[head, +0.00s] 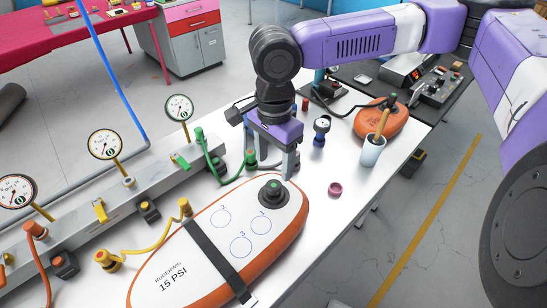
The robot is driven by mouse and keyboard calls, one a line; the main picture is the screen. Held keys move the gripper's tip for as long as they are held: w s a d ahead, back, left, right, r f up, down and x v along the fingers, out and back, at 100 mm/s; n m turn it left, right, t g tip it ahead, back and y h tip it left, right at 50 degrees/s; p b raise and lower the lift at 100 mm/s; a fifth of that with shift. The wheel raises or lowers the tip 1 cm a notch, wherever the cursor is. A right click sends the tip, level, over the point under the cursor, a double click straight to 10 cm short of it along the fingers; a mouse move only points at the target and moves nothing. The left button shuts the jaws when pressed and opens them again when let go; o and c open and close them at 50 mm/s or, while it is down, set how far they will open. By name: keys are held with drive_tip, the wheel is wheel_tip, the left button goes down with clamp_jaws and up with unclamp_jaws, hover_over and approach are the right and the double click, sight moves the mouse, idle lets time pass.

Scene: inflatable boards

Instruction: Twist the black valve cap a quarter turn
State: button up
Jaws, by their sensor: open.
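The white board with an orange edge (200,269) lies on the white table, with a black strap (216,259) across it. A black valve (272,191) with a small green centre stands at the board's far end. I cannot tell whether its black ring is the cap. My gripper (274,172) points down just above and behind this valve, its two fingers apart with nothing seen between them. The fingers look close to the valve, but I cannot tell whether they touch it.
A pink ring (335,189), a white cup (371,152) with a brush and an orange board (381,122) lie to the right. A grey manifold (130,197) with gauges and coloured hoses runs along the left.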

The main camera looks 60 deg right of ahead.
sight(274, 185)
drive_tip(key=shift+f, duration=3.85)
clamp_jaws()
drive_tip(key=n+p, duration=0.2)
drive_tip(key=n, duration=0.1)
drive_tip(key=shift+r, duration=0.15)
drive_tip(key=shift+n+p, duration=0.3)
drive_tip(key=shift+n, duration=0.7)
drive_tip(key=n+p, duration=0.1)
drive_tip(key=n, duration=0.1)
drive_tip(key=shift+n, duration=0.3)
drive_tip(key=shift+n+p, duration=0.35)
drive_tip(key=shift+n, duration=0.85)
